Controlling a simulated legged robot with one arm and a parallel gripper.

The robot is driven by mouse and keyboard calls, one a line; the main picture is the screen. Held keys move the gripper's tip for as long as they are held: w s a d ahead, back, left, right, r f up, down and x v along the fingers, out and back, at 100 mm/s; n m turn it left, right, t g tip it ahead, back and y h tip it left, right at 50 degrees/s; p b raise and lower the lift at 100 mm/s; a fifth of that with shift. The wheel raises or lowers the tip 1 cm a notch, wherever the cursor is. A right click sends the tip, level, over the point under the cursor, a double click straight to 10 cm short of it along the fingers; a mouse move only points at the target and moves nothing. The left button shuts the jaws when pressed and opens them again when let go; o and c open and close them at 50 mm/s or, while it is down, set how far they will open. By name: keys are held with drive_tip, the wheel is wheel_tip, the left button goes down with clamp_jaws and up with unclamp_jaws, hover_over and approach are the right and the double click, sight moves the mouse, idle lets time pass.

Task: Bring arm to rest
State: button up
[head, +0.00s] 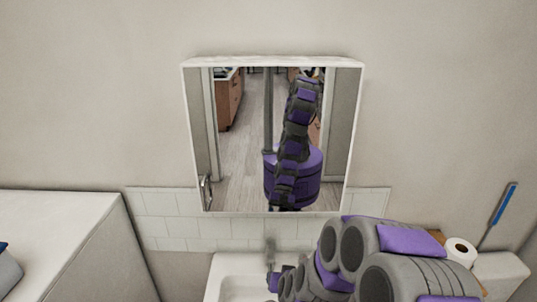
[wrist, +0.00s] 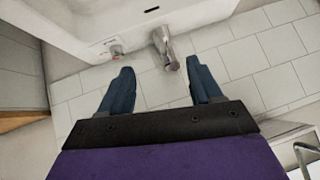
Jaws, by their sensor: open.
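My gripper (wrist: 159,64) is open in the wrist view, with two dark blue fingers spread apart and nothing between them. The tap (wrist: 165,48) of the sink shows just beyond and between the fingertips; I cannot tell whether they touch. The white sink (head: 232,276) is at the bottom of the head view, with its tap (head: 270,250) against the wall. My purple and grey arm reaches in from the lower right over the sink's right side. In the head view my arm mostly hides the gripper.
A mirror (head: 230,175) on the wall reflects my arm and a room behind. White tiles (head: 165,228) line the wall below. A paper roll (head: 461,249) and a blue-handled brush (head: 503,205) are at the right. A white counter-like surface (head: 50,225) is at the left.

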drive_tip(key=s+d+r+g, duration=0.3)
drive_tip(key=s+r, duration=0.2)
drive_tip(key=s, duration=0.7)
drive_tip(key=s+d+r+g+h, duration=0.1)
drive_tip(key=s+d+r+g, duration=0.2)
drive_tip(key=s, duration=1)
drive_tip(key=s+d+r+g+h, duration=0.1)
drive_tip(key=s+d+r+g, duration=0.3)
drive_tip(key=s+r, duration=0.4)
drive_tip(key=s, duration=0.5)
drive_tip(key=shift+n, duration=0.3)
